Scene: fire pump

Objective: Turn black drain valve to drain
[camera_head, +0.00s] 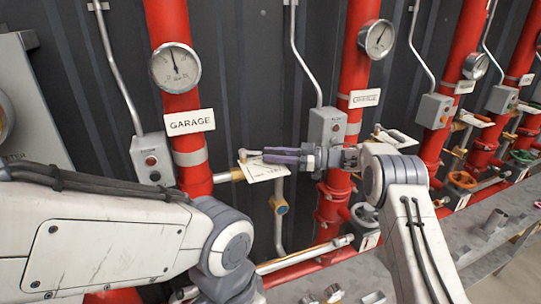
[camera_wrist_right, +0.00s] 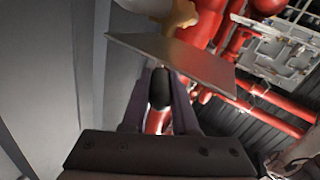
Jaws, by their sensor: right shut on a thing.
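A black valve handle (camera_wrist_right: 160,88) shows in the right wrist view between the two fingers of my right gripper (camera_wrist_right: 162,105). The gripper is shut on it. In the head view my right gripper (camera_head: 268,155) reaches left from its arm, with its fingertips beside the red GARAGE pipe, above a white tag (camera_head: 264,169). The handle is mostly hidden by the fingers there. A brass fitting (camera_head: 234,175) joins the pipe just below the fingertips. In the wrist view a tag plate (camera_wrist_right: 185,62) crosses in front of the fingertips. My left gripper is out of view.
The GARAGE pipe (camera_head: 196,178) carries a gauge (camera_head: 175,67) and a sign (camera_head: 190,122). A second red pipe (camera_head: 333,190) stands behind my right wrist. Grey switch boxes (camera_head: 153,158) sit beside the pipes. More pipes and valves continue at the right. My left arm fills the lower left.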

